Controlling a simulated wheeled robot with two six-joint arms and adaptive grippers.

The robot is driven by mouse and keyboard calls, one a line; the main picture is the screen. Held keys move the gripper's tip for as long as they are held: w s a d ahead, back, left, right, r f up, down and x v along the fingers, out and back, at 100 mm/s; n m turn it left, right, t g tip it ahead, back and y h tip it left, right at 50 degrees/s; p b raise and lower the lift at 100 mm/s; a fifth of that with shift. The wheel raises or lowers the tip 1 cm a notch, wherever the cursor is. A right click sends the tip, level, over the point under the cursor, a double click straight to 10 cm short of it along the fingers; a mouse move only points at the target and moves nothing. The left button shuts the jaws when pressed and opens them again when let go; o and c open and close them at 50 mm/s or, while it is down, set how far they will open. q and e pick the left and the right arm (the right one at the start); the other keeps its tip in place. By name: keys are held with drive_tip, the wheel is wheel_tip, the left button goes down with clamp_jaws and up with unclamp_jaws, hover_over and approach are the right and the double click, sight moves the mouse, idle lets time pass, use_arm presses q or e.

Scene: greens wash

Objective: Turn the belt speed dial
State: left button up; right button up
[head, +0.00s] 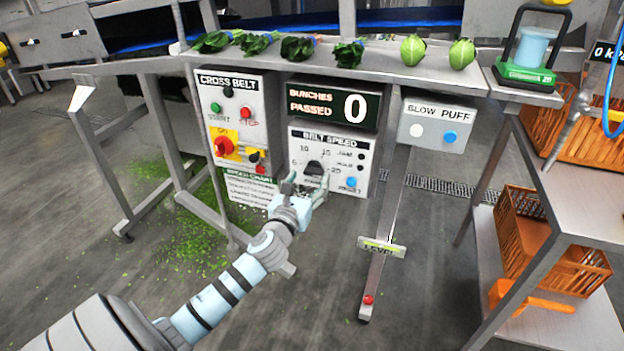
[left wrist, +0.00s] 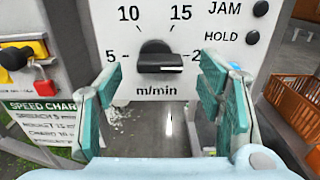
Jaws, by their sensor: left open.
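The belt speed panel (head: 366,154) is a white box under the bench edge. Its black dial (head: 314,168) sits among printed numbers. In the left wrist view the dial (left wrist: 162,62) has a horizontal bar handle, between the 5 mark at left and a partly hidden mark at right. My left gripper (head: 305,187) is just in front of and below the dial. In the left wrist view its teal-padded fingers (left wrist: 163,95) are spread open either side of the dial, with the gap between them empty. I see no contact with the dial. My right gripper is not in view.
The cross belt panel (head: 217,88) with a red knob stands left of the dial. A counter display (head: 333,104) reading 0 is above it. Greens lie on the bench above. Orange crates (head: 531,245) stand at right.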

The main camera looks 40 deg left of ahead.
sight(312, 174)
use_arm(q)
drive_tip(key=x, duration=0.2)
drive_tip(key=shift+w+a, duration=0.1)
drive_tip(key=shift+w, duration=0.25)
drive_tip(key=shift+w+a, duration=0.15)
drive_tip(key=shift+w, duration=0.1)
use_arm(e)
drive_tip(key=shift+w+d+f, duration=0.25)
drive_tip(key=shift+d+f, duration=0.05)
use_arm(q)
drive_tip(key=shift+c, duration=0.2)
drive_tip(key=c, duration=1.1)
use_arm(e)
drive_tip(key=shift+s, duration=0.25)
